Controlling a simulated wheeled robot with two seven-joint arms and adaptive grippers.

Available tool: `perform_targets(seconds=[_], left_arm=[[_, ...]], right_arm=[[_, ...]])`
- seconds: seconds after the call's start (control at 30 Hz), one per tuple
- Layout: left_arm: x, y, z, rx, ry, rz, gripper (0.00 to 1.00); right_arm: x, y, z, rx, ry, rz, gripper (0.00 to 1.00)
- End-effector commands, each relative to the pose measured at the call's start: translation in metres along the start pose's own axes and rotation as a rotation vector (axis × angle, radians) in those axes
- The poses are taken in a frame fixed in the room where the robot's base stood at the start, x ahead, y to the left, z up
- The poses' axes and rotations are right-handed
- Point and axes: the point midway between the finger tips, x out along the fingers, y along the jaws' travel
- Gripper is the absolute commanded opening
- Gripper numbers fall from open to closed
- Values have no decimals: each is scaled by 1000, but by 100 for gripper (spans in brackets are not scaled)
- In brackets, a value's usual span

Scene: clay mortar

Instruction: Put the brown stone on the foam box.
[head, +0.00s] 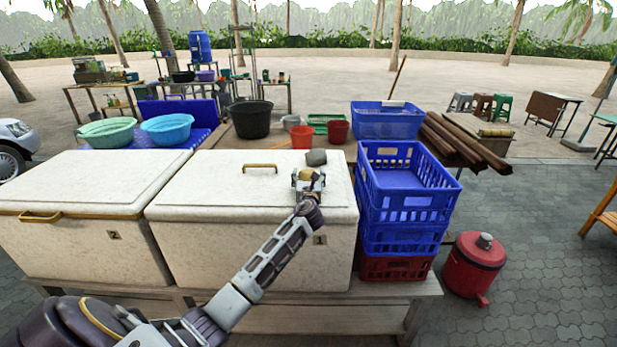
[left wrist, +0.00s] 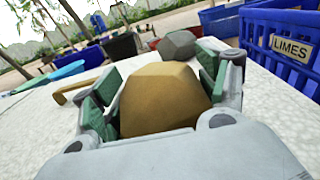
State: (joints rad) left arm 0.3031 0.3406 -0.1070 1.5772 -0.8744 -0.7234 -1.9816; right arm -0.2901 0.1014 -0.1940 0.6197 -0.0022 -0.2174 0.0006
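The brown stone (left wrist: 162,98) sits between the green-padded fingers of my left gripper (left wrist: 160,85) in the left wrist view. The pads close in on both sides of it. In the head view the left gripper (head: 308,180) is over the right part of the lid of the white foam box (head: 215,185) labelled 1, with the brown stone (head: 306,174) partly hidden by the fingers. I cannot tell whether the stone touches the lid. A grey stone (head: 316,157) lies on the lid just beyond; it also shows in the left wrist view (left wrist: 177,45). My right gripper is not in view.
A second white box (head: 90,182) labelled 2 stands at the left. Stacked blue crates (head: 405,200) rise close to the right of box 1. A brass handle (head: 260,167) is on its lid. Basins and buckets stand behind. The lid's left part is clear.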

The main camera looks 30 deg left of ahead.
Motion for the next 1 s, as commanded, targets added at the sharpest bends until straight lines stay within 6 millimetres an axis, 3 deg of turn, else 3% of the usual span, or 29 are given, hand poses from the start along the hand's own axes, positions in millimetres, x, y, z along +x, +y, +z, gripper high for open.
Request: perform_targets(seconds=[0.13,0.67,1.0], left_arm=[[0,0,1,0,-1,-1,93],[-3,0,2,-1,-1,-1,93],[-28,0,2,0,-1,-2,93]], right_arm=[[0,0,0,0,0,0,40],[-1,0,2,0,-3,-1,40],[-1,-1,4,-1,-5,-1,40]])
